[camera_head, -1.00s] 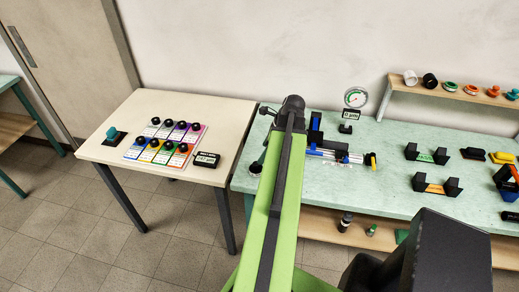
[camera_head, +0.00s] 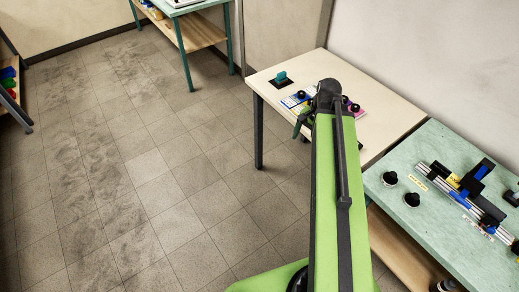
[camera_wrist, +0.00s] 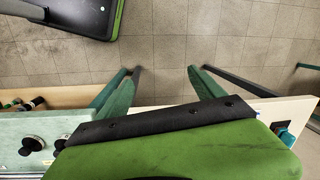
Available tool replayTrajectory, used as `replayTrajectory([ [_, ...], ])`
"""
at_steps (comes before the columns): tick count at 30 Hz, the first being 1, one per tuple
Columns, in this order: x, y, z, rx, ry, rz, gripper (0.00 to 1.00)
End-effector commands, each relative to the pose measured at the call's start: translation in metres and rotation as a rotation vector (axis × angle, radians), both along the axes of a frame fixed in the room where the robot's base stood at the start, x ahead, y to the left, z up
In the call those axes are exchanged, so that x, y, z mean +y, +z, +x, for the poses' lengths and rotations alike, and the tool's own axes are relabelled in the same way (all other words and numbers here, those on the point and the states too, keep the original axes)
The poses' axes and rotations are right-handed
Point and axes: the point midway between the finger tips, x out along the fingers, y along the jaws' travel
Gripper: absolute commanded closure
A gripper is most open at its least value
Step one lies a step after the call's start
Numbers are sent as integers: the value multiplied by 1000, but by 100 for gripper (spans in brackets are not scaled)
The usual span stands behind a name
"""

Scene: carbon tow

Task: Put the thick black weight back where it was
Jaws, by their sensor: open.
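Two black round-topped pieces, apart from each other, sit at the near-left end of the green bench: one at the back (camera_head: 390,178) and one nearer (camera_head: 412,199). They also show at the lower left of the wrist view, one (camera_wrist: 32,145) and another (camera_wrist: 60,143). I cannot tell which, if either, is the thick black weight. My gripper (camera_wrist: 158,71) is open, with its green fingers spread and nothing visible between them. In the head view, only a green finger (camera_head: 300,122) shows beside my arm near the cream table's front edge; the rest is hidden.
The cream table (camera_head: 375,120) holds a teal-handled piece (camera_head: 281,77) and colored cards with black knobs, partly hidden by my arm. The green bench (camera_head: 440,235) carries a blue-and-silver device (camera_head: 465,190). Open tiled floor lies left. Another teal-legged table (camera_head: 205,35) stands at the back.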

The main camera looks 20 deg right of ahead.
Motion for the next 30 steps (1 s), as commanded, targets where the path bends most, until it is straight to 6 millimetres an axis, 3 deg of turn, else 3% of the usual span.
replayTrajectory([
  [1, 44, -1, 11, -1, 191, -28, 23],
  [3, 96, -2, 20, -3, 449, -67, 23],
  [6, 155, -2, 24, -6, 749, -109, 23],
  [9, 192, -2, 24, -7, 944, -137, 23],
  [13, 208, -2, 23, -7, 1042, -151, 23],
  [28, 208, -7, 24, -8, 1043, -150, 23],
  [30, 208, -7, 24, -7, 1042, -150, 30],
])
